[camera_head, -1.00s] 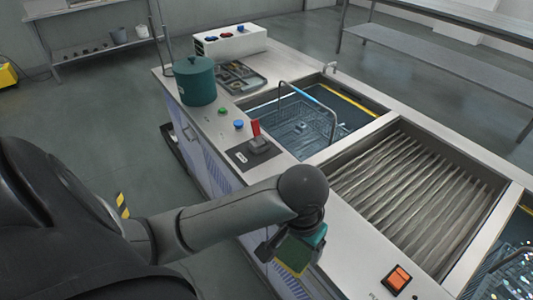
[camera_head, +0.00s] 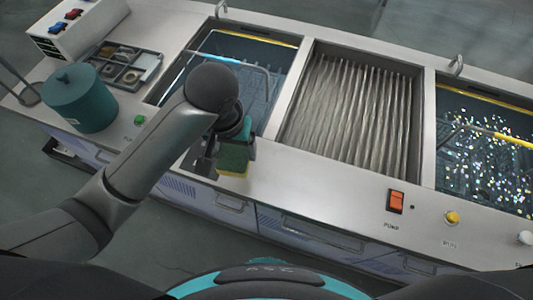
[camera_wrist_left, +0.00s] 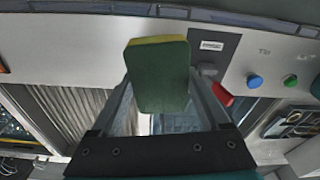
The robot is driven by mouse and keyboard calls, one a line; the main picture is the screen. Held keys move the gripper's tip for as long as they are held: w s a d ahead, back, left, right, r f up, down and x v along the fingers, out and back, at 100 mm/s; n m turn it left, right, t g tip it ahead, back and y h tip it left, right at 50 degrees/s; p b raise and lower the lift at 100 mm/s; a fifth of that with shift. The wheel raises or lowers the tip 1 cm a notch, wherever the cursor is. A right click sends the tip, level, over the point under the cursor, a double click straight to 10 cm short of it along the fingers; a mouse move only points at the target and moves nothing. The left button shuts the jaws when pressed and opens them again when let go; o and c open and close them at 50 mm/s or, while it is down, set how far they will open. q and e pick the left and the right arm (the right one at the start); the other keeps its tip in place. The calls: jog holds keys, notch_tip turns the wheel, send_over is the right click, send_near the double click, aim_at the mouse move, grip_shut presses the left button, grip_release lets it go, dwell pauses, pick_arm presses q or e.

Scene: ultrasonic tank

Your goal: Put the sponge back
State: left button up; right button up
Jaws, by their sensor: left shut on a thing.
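The sponge (camera_head: 233,160) is green with a yellow layer. It also shows large in the left wrist view (camera_wrist_left: 158,78), held upright between the fingers. My left gripper (camera_head: 226,158) is shut on it, near the front edge of the counter. The sponge looks clear of the counter top in the wrist view, though its exact height cannot be told. My right gripper is not in view.
A tank with a wire basket (camera_head: 205,60) is at the left, a ribbed basin (camera_head: 355,105) in the middle, and a tank with sparkling water (camera_head: 490,150) at the right. A green pot (camera_head: 80,98), a parts tray (camera_head: 125,67) and an orange switch (camera_head: 396,201) stand on the counter.

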pick_arm(q)
jog(key=w+d+r+m+p, duration=0.2)
jog(key=d+r+p, duration=0.5)
jog(key=r, duration=0.3)
jog(key=b, duration=0.3)
send_over(270, 168)
notch_tip(270, 168, down, 16)
jog(key=shift+s, duration=0.15)
jog(key=shift+f+b, duration=0.45)
jog(key=shift+f, duration=1.7)
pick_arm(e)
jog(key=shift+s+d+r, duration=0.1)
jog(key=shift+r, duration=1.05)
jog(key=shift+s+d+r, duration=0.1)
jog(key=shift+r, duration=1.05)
pick_arm(q)
jog(key=shift+f, duration=0.15)
jog(key=o, duration=1.3)
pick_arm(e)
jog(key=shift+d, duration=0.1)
